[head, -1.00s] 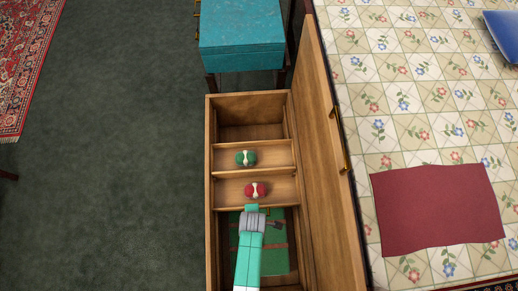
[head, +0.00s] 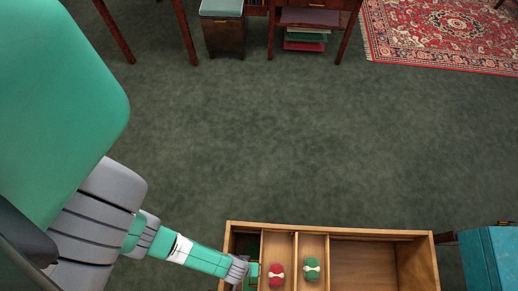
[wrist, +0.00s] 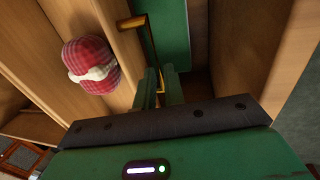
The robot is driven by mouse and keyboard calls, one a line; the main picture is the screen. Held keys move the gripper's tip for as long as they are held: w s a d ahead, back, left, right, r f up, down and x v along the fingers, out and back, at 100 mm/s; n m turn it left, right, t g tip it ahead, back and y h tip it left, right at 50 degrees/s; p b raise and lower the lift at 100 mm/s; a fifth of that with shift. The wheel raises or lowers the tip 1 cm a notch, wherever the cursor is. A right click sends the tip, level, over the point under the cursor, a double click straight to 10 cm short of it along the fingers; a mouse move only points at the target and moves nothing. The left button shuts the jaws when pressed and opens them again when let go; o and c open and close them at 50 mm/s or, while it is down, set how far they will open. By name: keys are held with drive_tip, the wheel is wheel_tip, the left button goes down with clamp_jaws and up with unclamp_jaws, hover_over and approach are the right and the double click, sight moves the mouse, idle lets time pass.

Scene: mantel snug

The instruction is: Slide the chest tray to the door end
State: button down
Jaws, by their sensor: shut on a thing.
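The wooden chest tray (head: 279,245) sits inside the long open wooden chest (head: 340,232), left of the chest's middle in the head view. It has two compartments; a red bundle (head: 277,275) lies in the left one and a green bundle (head: 312,268) in the right one. My gripper (head: 252,276) is at the tray's left side. In the wrist view my fingers (wrist: 160,86) are closed at the lower end of a brass handle (wrist: 148,38) on the tray's wall. The red checked bundle (wrist: 92,65) shows beside it. The lower edge of the chest is cut off.
A green object (head: 247,241) lies below, left of the tray. Bare chest floor (head: 365,262) shows right of the tray. A teal box (head: 490,258) stands beyond the chest's right end. Dark carpet (head: 300,150) is clear behind; a patterned rug (head: 450,30) lies far right.

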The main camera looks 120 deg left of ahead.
drive_tip(key=shift+s+d+f, duration=0.1)
drive_tip(key=shift+s+d, duration=0.05)
drive_tip(key=shift+s, duration=0.2)
drive_tip(key=c, duration=1.5)
unclamp_jaws()
drive_tip(key=r+p, duration=0.1)
drive_tip(key=r, duration=0.1)
drive_tip(key=s+r+p, duration=0.1)
drive_tip(key=r, duration=0.2)
drive_tip(key=r+p, duration=0.1)
drive_tip(key=r, duration=0.1)
drive_tip(key=shift+s+d+r, duration=0.15)
drive_tip(key=shift+d+r, duration=0.15)
drive_tip(key=shift+r, duration=0.05)
